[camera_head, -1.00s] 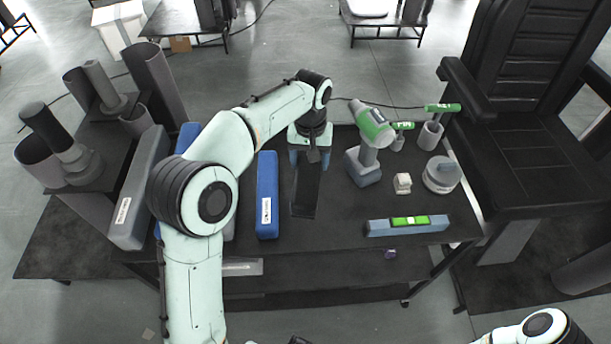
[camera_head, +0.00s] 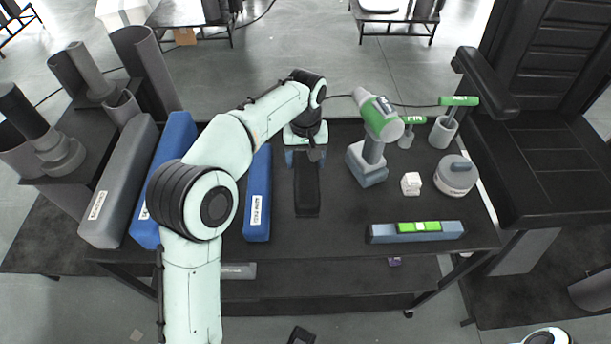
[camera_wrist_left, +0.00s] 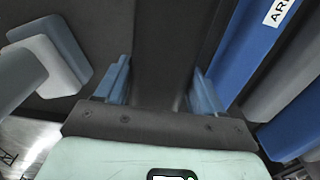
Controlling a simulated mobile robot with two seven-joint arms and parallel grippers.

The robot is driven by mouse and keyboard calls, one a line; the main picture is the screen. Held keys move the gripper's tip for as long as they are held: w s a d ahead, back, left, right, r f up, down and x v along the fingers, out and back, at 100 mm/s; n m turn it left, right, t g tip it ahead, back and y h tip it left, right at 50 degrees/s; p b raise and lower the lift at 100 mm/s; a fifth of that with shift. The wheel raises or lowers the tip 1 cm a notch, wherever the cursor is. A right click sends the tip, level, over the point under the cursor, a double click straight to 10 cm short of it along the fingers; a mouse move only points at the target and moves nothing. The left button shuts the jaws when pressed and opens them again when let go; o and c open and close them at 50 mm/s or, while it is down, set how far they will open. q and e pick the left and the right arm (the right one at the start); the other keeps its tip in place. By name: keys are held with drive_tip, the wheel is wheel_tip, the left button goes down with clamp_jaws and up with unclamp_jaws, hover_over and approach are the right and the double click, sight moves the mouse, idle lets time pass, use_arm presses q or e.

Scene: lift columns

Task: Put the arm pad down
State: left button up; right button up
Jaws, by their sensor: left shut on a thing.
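My left gripper (camera_head: 305,158) is shut on a long black pad, the arm pad (camera_head: 307,192), near its far end. The pad points toward the near edge over the black table (camera_head: 335,225), right of the blue boxes. In the left wrist view the dark pad (camera_wrist_left: 165,45) runs up between the blue fingers of the left gripper (camera_wrist_left: 160,85). I cannot tell whether the pad touches the table top. A dark piece at the bottom edge may belong to my right gripper; its jaws do not show clearly.
A blue box (camera_head: 258,195) with a white label lies left of the pad. A green and grey drill-like tool (camera_head: 375,140), small white block (camera_head: 411,184), round grey container (camera_head: 456,176) and level-like bar (camera_head: 415,232) stand to the right.

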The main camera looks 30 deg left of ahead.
sight(305, 157)
use_arm(q)
drive_tip(key=shift+f+b, duration=0.45)
drive_tip(key=shift+f, duration=2.5)
drive_tip(key=shift+f, duration=0.2)
drive_tip(key=o, duration=1.2)
drive_tip(key=shift+c, duration=0.2)
drive_tip(key=shift+r, duration=0.1)
wheel_tip(305, 157, up, 12)
drive_tip(key=p, duration=0.2)
drive_tip(key=shift+p, duration=0.35)
